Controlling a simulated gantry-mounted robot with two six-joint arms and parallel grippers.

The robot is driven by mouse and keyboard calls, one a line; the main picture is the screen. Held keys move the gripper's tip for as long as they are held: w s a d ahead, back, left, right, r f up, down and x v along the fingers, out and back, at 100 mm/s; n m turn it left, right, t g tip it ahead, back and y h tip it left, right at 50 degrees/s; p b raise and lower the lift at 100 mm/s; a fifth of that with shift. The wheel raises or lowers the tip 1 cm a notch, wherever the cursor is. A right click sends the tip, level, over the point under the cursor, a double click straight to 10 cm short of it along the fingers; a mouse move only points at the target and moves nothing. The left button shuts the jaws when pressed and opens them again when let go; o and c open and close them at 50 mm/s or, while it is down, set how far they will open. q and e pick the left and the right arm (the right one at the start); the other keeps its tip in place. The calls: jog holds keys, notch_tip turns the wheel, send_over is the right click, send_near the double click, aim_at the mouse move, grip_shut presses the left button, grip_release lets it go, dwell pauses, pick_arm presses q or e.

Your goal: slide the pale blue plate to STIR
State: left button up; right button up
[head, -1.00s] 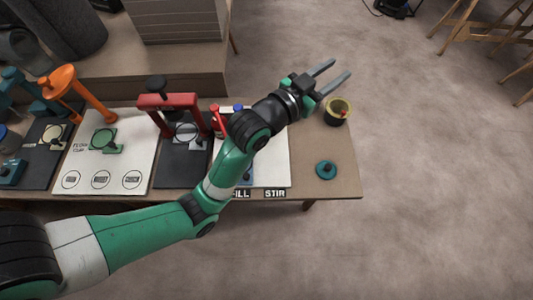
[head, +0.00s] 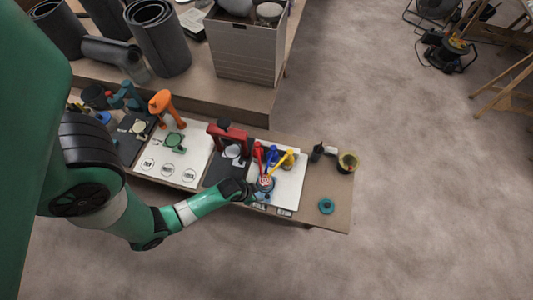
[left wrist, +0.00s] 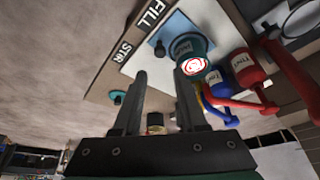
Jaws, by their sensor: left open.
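The pale blue plate (left wrist: 166,38) lies on the white board beside the FILL label (left wrist: 151,14), with a teal can (left wrist: 188,46) with a red-and-white top standing on it. In the head view a small part of the plate (head: 262,196) shows next to my wrist, below the can (head: 265,183). The STIR label (head: 284,212) is to the right of FILL (head: 259,207) there. My left gripper (left wrist: 163,76) is open, with nothing between its fingers, and points toward the board; its fingers are hard to make out in the head view. My right gripper is out of view.
Red (head: 257,155), blue (head: 272,155) and yellow (head: 285,160) handled pumps stand behind the can. A teal round piece (head: 326,206) and a dark pot with a yellowish rim (head: 347,162) sit at the bench's right end. The board's right part near STIR looks clear.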

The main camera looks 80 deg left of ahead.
aim_at(267, 196)
pick_arm(q)
jog(key=b+x, duration=0.5)
jog(key=x, duration=0.6)
jog(key=shift+w, duration=0.2)
grip_shut()
dwell(0.8)
